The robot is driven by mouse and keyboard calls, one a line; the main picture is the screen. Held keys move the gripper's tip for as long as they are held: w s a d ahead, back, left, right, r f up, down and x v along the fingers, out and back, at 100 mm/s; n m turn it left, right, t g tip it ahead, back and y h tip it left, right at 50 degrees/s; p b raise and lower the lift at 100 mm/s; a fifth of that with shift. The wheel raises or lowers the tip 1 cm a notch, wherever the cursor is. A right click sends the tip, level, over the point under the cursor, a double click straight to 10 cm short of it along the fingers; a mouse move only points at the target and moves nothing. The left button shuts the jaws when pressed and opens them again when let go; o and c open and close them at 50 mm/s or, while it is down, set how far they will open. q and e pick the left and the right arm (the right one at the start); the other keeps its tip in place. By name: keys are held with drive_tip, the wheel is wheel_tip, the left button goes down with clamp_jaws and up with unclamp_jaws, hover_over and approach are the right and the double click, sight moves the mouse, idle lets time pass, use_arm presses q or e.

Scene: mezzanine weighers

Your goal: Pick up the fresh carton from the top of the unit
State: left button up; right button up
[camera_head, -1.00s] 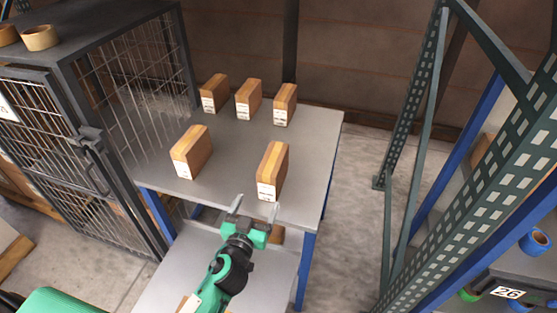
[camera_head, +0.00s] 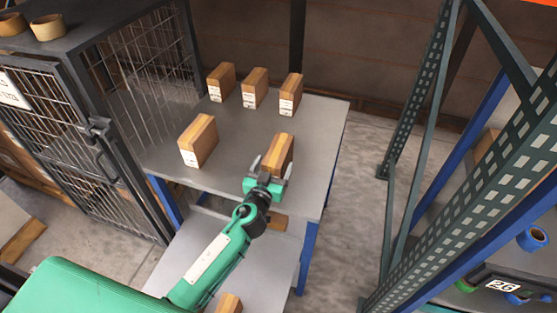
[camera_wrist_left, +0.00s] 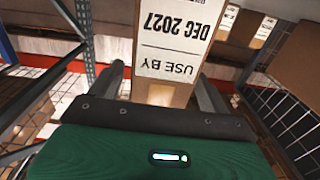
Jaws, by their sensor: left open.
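Several tan cartons with white labels stand on the grey top of the unit (camera_head: 235,150). My left gripper (camera_head: 272,170) is open at the front right carton (camera_head: 281,148), its fingers toward that carton's near end. In the left wrist view this carton (camera_wrist_left: 172,40) shows between the two fingers, its label reading "USE BY DEC 2027" upside down. Contact cannot be made out. The front left carton (camera_head: 198,140) stands to the left. Three more stand behind: left (camera_head: 221,83), middle (camera_head: 254,88) and right (camera_head: 290,95). Their label text is too small to read in the head view.
A wire cage cabinet (camera_head: 150,70) with tape rolls (camera_head: 48,27) on top stands at the left. A green metal rack (camera_head: 470,190) stands at the right. More cartons sit on the unit's lower shelf (camera_head: 265,255). Bare top lies between the two rows.

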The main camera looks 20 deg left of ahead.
sight(276, 157)
use_arm(q)
drive_tip(key=shift+w+r, duration=0.25)
drive_tip(key=shift+w, duration=1)
drive_tip(key=shift+w+f+p, duration=0.1)
drive_tip(key=shift+w+p, duration=0.2)
drive_tip(key=shift+w, duration=0.15)
drive_tip(key=c, duration=1.2)
drive_tip(key=shift+c, duration=0.9)
use_arm(e)
drive_tip(key=shift+s+a+r, duration=0.1)
drive_tip(key=shift+s+r, duration=0.45)
drive_tip(key=shift+r, duration=0.05)
